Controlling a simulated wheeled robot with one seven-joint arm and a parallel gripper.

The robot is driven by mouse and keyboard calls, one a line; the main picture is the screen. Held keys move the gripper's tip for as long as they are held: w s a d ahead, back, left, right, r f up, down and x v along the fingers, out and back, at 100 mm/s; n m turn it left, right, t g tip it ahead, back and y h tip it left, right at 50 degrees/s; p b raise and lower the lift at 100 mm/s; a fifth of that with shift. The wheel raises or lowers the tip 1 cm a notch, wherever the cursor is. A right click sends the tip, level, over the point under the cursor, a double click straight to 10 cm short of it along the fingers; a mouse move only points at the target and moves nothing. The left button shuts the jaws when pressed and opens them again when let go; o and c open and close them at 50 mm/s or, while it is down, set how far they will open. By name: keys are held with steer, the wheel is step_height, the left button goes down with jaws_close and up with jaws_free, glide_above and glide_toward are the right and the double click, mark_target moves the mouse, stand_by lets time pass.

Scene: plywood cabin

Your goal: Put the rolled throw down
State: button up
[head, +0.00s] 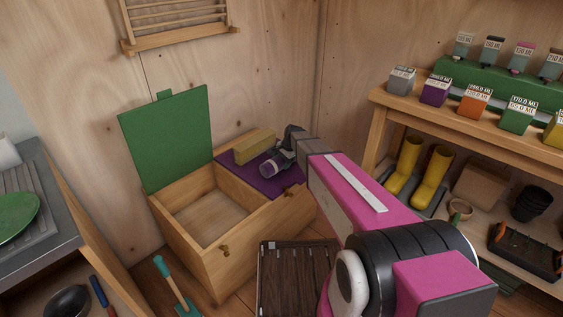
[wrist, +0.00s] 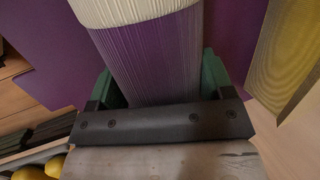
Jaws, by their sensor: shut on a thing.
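The rolled throw (head: 268,169), purple with a cream band, is in my gripper (head: 281,160) over the purple panel (head: 291,182) on the right part of a wooden chest. In the wrist view the throw (wrist: 150,55) lies between the green fingers of my gripper (wrist: 160,82), which are shut on it. I cannot tell whether the throw touches the purple panel. My gripper and arm hide part of the panel and the throw's far end.
A yellowish block (head: 254,147) lies on the panel behind the throw. The chest's left compartment (head: 212,210) is open and empty, its green lid (head: 170,140) raised. A dark slatted crate (head: 293,280) stands in front. Shelves with yellow boots (head: 405,165) stand at right.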

steer(key=shift+f, duration=0.2)
steer(key=o, duration=1.1)
steer(key=v, duration=1.2)
steer(key=s+d+f+n+h, duration=0.1)
steer(key=s+d+n, duration=0.2)
steer(key=s, duration=0.5)
steer(key=s+d+f+n+h, duration=0.1)
steer(key=s+d+n, duration=0.2)
steer(key=s, duration=0.6)
steer(key=s+d+f+n+g+h, duration=0.1)
steer(key=s+d+n, duration=0.2)
steer(key=s, duration=0.6)
steer(key=shift+s+d+f+h, duration=0.2)
steer(key=shift+d+h, duration=0.1)
steer(key=shift+d, duration=0.85)
